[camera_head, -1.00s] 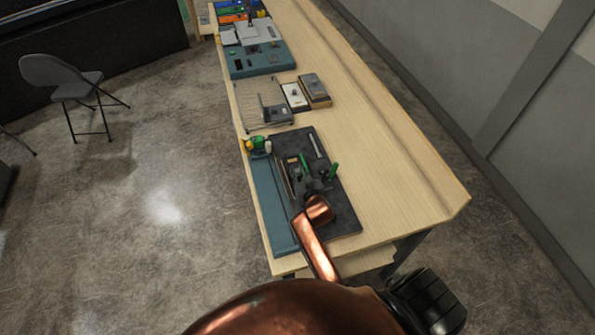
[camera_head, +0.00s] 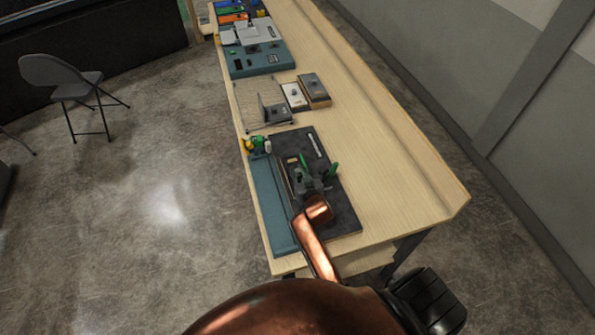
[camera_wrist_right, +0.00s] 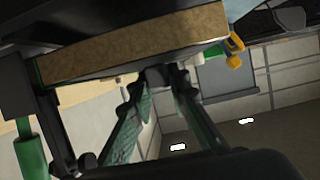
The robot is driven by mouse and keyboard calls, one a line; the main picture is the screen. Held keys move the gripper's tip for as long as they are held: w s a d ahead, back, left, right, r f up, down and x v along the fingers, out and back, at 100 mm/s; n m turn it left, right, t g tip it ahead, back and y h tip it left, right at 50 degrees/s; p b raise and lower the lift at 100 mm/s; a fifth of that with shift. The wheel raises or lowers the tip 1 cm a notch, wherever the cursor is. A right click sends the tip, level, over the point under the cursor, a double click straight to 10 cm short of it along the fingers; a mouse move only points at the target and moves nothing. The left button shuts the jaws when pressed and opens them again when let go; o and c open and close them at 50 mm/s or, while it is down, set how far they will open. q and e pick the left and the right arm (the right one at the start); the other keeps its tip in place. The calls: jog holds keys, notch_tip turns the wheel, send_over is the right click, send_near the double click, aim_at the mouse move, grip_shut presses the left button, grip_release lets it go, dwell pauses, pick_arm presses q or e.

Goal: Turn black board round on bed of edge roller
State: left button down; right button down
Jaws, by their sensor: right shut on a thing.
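My right gripper (camera_head: 312,186) is low over the edge roller on the dark mat (camera_head: 342,214), and its wrist covers part of the roller. A green handle (camera_head: 333,170) of the roller stands beside it. In the right wrist view the two fingers (camera_wrist_right: 158,78) with green pads converge on a dark grey piece, which I take to be part of the black board. The board's outline does not show clearly in either view. A long tan bar (camera_wrist_right: 130,45) crosses just above the fingertips, with dark surfaces around it. My left gripper is not in view.
A teal strip (camera_head: 269,205) runs along the table's left edge, with small green and yellow items (camera_head: 256,145) at its far end. Farther back are a wire rack (camera_head: 257,95), two small boxes (camera_head: 304,92) and a teal panel (camera_head: 262,62). The table's right side is clear.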

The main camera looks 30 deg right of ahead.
jog(key=shift+f+b, duration=0.45)
jog(key=shift+f, duration=0.45)
dwell(0.8)
jog(key=c, duration=1.7)
grip_release()
jog(key=shift+c, duration=0.2)
jog(key=v, duration=1.2)
